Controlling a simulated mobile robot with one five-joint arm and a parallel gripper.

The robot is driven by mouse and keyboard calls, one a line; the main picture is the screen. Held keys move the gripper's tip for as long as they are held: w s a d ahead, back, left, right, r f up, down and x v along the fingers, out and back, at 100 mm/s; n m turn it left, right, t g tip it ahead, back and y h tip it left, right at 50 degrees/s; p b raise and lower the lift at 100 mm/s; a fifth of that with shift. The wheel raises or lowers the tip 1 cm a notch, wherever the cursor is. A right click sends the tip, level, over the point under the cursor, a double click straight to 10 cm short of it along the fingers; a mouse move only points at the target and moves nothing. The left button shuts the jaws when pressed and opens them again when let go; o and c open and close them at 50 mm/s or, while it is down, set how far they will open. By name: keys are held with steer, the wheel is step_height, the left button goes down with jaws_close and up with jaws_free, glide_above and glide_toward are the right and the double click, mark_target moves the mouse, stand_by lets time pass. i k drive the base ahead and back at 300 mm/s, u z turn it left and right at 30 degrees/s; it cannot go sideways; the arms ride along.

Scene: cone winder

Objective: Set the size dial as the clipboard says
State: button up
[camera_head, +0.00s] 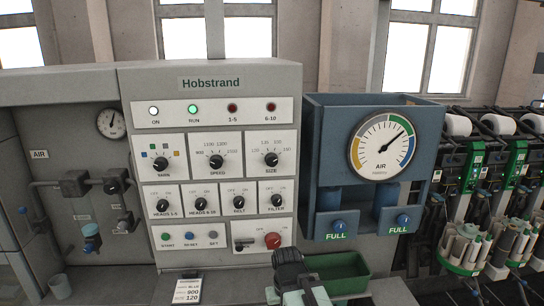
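The size dial (271,158) is a black knob on a white plate, at the right of the panel's upper knob row, with small numbers around it. Its exact setting is too small to read surely. The clipboard card (188,289) is at the bottom, left of centre; it appears to read blue, 900 and 120, with 120 on the lowest line. My gripper (299,296) is at the bottom edge, below and apart from the dial. Its tips are partly cut off by the frame, so its opening is unclear.
The yarn knob (161,163) and speed knob (216,161) sit left of the size dial. Smaller knobs, such as filter (277,200), lie below. A red knob (272,240) is lower still. A green bin (340,272) stands behind my gripper. A blue gauge box (331,120) juts out right.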

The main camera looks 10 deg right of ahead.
mark_target(271, 159)
steer(key=u, duration=2.15)
steer(key=k, duration=1.6)
steer(key=z, duration=0.45)
steer(key=i, duration=1.05)
steer(key=u, duration=0.05)
